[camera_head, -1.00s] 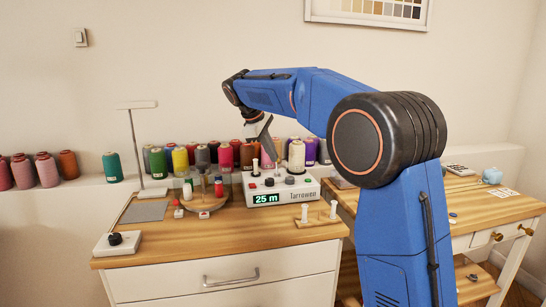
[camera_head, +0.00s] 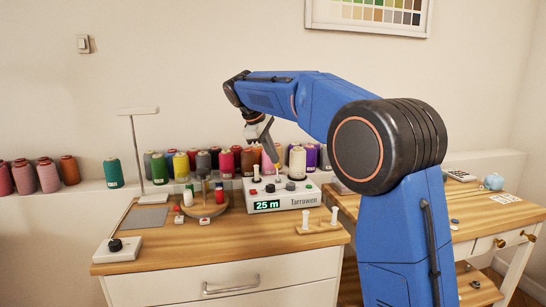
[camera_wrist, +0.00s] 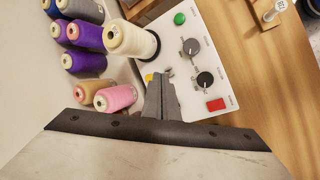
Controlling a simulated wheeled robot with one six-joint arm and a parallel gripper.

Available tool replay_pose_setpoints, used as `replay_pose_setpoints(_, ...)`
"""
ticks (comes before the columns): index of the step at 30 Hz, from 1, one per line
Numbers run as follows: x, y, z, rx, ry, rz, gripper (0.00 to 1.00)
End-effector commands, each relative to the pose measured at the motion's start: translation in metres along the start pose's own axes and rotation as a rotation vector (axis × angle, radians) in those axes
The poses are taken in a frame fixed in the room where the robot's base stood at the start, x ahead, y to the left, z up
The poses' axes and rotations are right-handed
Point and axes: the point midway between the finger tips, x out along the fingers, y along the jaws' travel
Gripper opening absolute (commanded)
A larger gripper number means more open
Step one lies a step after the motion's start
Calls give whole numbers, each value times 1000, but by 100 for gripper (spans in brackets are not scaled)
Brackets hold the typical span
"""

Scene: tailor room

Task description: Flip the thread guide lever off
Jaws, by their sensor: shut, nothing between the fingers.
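The white winder box (camera_head: 285,200) stands on the wooden cabinet top, its green display reading 25 m. My gripper (camera_head: 275,159) is shut and points down above the box's top. In the wrist view my gripper's grey fingertips (camera_wrist: 160,80) meet near the left edge of the panel. A small grey metallic piece (camera_wrist: 168,73), possibly the thread guide lever, shows right at the fingertips, with a yellow part (camera_wrist: 149,78) beside it. The fingers partly hide this spot. I cannot tell whether they touch the piece or how it is set.
The panel has a grey knob (camera_wrist: 190,46), a black knob (camera_wrist: 205,79), a red button (camera_wrist: 216,104) and a green button (camera_wrist: 179,18). A cream cone (camera_wrist: 130,38) stands close to the fingers. Several thread spools line the ledge behind. Bare wood lies right of the panel.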

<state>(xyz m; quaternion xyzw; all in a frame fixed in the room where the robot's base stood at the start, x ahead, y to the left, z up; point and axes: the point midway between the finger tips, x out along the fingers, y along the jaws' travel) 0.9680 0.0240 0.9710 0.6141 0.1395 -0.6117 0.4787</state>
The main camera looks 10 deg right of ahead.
Motion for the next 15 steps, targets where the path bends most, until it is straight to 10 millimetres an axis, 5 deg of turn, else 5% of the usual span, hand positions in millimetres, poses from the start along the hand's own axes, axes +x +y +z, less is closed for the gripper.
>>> replay_pose_setpoints(7, -11, -6, 3, 0, 1, 0, 0)
replay_pose_setpoints(15, -45, -20, 5, 1, 1, 2, 0)
